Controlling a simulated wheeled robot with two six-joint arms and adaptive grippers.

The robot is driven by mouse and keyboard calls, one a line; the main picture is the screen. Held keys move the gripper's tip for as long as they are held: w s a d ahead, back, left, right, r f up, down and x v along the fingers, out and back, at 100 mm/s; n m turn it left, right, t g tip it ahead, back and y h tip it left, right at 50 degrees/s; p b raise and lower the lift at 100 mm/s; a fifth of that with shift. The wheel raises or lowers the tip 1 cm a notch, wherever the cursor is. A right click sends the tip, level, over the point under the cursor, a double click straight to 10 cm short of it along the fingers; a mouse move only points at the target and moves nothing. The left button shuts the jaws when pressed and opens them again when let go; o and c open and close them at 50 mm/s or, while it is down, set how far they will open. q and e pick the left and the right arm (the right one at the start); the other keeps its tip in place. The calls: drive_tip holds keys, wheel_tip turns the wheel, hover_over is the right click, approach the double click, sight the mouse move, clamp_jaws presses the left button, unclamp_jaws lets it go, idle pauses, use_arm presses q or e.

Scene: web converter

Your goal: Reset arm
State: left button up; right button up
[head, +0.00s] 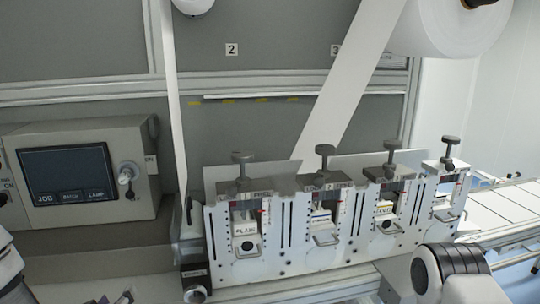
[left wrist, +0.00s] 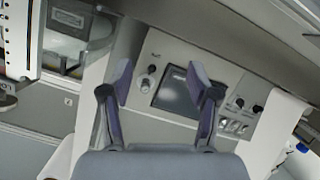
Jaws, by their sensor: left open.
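My left gripper (left wrist: 161,80) is open and empty in the left wrist view, its two purple-padded fingers spread apart. Behind the fingers is the control panel with its dark screen (left wrist: 176,92) and a round knob. The fingers look clear of the panel, though the gap is hard to judge. In the head view only the tips of my left gripper (head: 114,298) show at the bottom edge, below the control box (head: 118,146). A link of my right arm shows at the bottom right. My right gripper is out of view.
A row of several station units (head: 330,225) with T-shaped knobs stands at the middle right. A white web (head: 350,75) runs down from a large roll (head: 450,28). A grey panel wall stands behind. A conveyor-like bed (head: 505,207) extends right.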

use_arm(q)
drive_tip(key=s+d+f+m+g+h, duration=0.1)
drive_tip(key=s+d+f+g, duration=0.1)
drive_tip(key=s+f, duration=0.35)
drive_tip(key=s+d+f+m+g+h, duration=0.1)
drive_tip(key=s+d+f+m+g, duration=0.15)
drive_tip(key=f, duration=0.65)
drive_tip(key=s+d+f+m+g, duration=0.1)
drive_tip(key=s+f+g, duration=0.4)
drive_tip(key=s, duration=0.5)
drive_tip(key=s+d+f+m+g, duration=0.1)
drive_tip(key=s+d+f+g, duration=0.2)
drive_tip(key=s+f+g, duration=0.2)
drive_tip(key=s+f, duration=0.3)
drive_tip(key=s, duration=0.2)
drive_tip(key=shift+s+d+f+h, duration=0.2)
drive_tip(key=shift+d+f+h, duration=0.15)
drive_tip(key=shift+h, duration=0.05)
